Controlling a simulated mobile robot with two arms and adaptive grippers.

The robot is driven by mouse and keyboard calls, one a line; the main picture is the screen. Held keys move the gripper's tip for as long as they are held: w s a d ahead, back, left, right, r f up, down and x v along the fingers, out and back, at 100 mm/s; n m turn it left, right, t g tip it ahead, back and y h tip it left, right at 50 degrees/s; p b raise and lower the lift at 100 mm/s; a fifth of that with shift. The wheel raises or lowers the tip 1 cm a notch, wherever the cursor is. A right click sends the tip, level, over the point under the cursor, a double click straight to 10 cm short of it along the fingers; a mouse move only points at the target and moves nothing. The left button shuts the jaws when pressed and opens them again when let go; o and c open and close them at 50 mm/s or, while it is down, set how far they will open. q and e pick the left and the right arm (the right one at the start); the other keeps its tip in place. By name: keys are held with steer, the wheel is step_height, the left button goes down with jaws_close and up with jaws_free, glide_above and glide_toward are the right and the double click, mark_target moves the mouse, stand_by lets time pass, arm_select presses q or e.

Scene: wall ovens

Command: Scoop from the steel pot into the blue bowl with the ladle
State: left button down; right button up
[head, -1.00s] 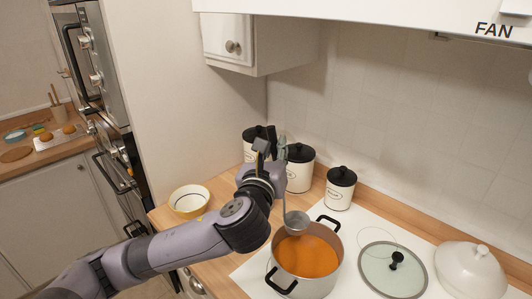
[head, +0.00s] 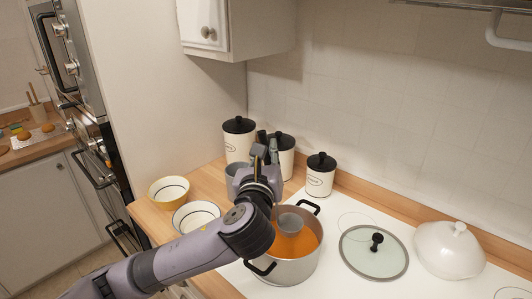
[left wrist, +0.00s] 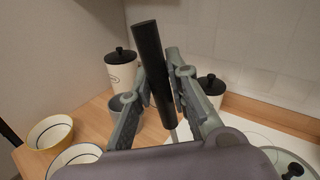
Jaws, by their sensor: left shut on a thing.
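The steel pot (head: 311,264) stands on the white cooktop, holding orange soup. My left gripper (head: 268,140) is above its back-left side, shut on the ladle's black handle (left wrist: 147,56). The ladle's bowl (head: 291,223) is inside the pot's opening, over or touching the soup; I cannot tell which. A white-lined bowl with a dark ring (head: 196,216) sits on the wooden counter left of the pot, partly behind my arm. Its outer colour is hidden, so I cannot confirm it is the blue bowl. It also shows in the left wrist view (left wrist: 72,158). My right gripper is not in view.
A yellow bowl (head: 168,191) stands behind the white-lined one. A grey cup (head: 233,178) and black-lidded canisters (head: 321,180) stand behind the gripper. A glass lid (head: 372,255) and a white lidded dish (head: 449,250) lie right of the pot.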

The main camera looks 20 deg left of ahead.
arm_select(q)
step_height(320, 180, down, 5)
steer(key=shift+r+b, duration=0.2)
steer(key=shift+b, duration=0.85)
steer(key=shift+a+f+b, duration=0.1)
steer(key=shift+f+b, duration=1.05)
steer(key=shift+f, duration=1.25)
steer(key=shift+r, duration=0.1)
